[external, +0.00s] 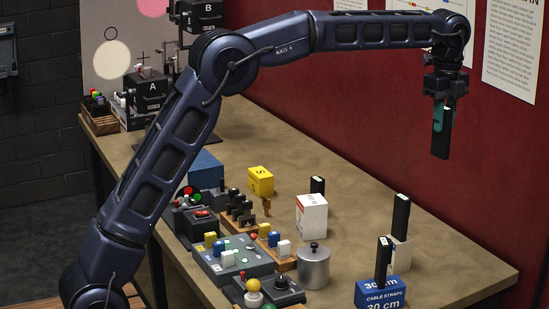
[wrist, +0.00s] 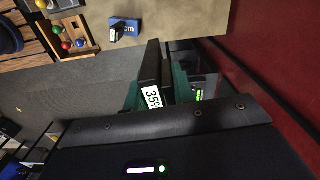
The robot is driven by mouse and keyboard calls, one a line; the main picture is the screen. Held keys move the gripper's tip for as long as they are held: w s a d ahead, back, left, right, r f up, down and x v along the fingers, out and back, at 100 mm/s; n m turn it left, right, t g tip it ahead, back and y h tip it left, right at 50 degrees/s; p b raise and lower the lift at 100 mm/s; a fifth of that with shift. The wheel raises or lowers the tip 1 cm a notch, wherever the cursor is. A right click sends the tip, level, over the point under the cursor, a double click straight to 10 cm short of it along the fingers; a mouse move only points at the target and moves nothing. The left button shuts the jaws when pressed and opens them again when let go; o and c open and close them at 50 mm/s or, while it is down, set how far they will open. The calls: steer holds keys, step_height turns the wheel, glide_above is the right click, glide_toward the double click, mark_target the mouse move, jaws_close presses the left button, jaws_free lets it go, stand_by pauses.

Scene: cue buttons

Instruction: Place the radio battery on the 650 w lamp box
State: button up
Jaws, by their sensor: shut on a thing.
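My gripper (external: 438,112) is raised high at the right, clear of the table, its teal fingers shut on a black radio battery (external: 441,140) that hangs upright. In the wrist view the battery (wrist: 150,70) sits between the fingers, with a white label whose text is only partly legible. A white box with small orange-red print (external: 311,217) stands mid-table and looks like the lamp box; its wattage cannot be read. A second, plainer white box (external: 399,253) stands further right, with a black upright block (external: 401,217) at it.
A blue cable straps box (external: 381,292) bears another black block (external: 383,262). A third black block (external: 318,186) shows behind the printed white box. The table's far right strip is clear.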

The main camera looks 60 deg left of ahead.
steer(key=s+a, duration=0.3)
steer(key=a, duration=1.1)
steer(key=s+a+m, duration=0.1)
steer(key=s+a, duration=0.3)
steer(key=a, duration=0.9)
steer(key=s+a, duration=0.3)
steer(key=a, duration=1.1)
steer(key=f, duration=2.5)
steer(key=shift+d, duration=0.35)
steer(key=shift+f, duration=0.15)
steer(key=o, duration=1)
